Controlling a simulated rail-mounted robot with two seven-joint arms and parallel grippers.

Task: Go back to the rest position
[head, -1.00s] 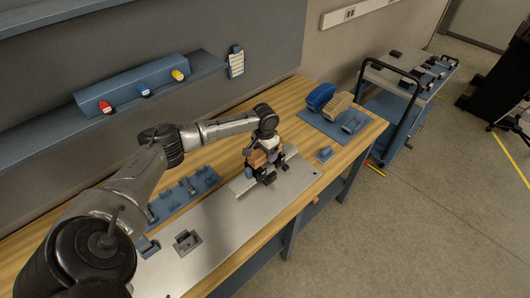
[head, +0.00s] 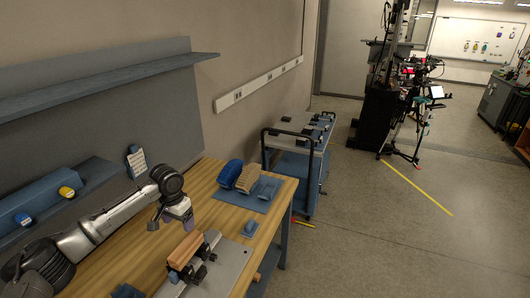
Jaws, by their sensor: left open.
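My left gripper (head: 170,222) is open and empty, raised above the wooden bench (head: 213,208). Its arm comes in from the lower left. An orange-brown block (head: 186,249) sits in a dark fixture on the grey metal plate (head: 222,277), below and a little right of the gripper, apart from it. My right gripper is not in view.
A blue mat (head: 232,197) with blue and tan lattice-like pieces lies at the bench's far end. A small blue block (head: 249,229) is nearer. A blue shelf (head: 95,88) runs along the left wall.

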